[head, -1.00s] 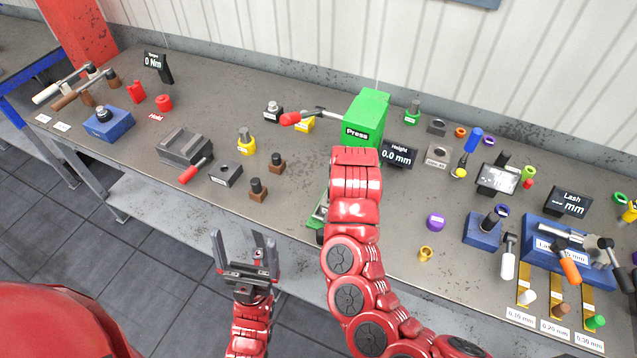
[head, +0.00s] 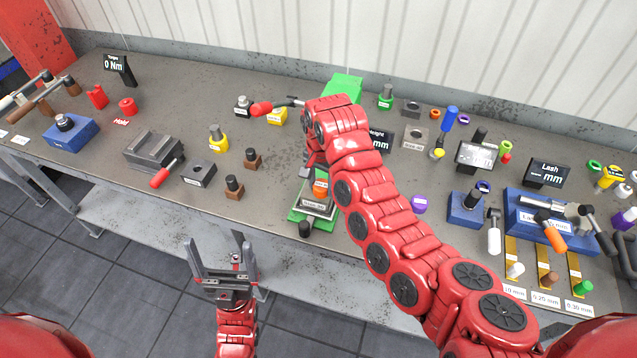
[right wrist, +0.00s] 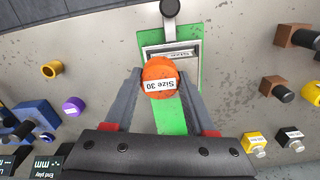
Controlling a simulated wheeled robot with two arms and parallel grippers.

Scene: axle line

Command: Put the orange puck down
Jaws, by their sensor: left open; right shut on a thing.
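In the head view only a small orange part of the puck (head: 320,188) shows below my right wrist. The puck is over the green press (head: 343,88), by the grey labelled block (head: 316,206) on its base. I cannot tell whether it touches the block. My left gripper (head: 220,240) is open and empty, in front of the bench edge. My right arm hides much of the press.
Left of the press stand a black-topped brown block (head: 233,188), a grey bored block (head: 198,173) and a vise (head: 153,153). The press lever's red handle (head: 261,109) reaches left.

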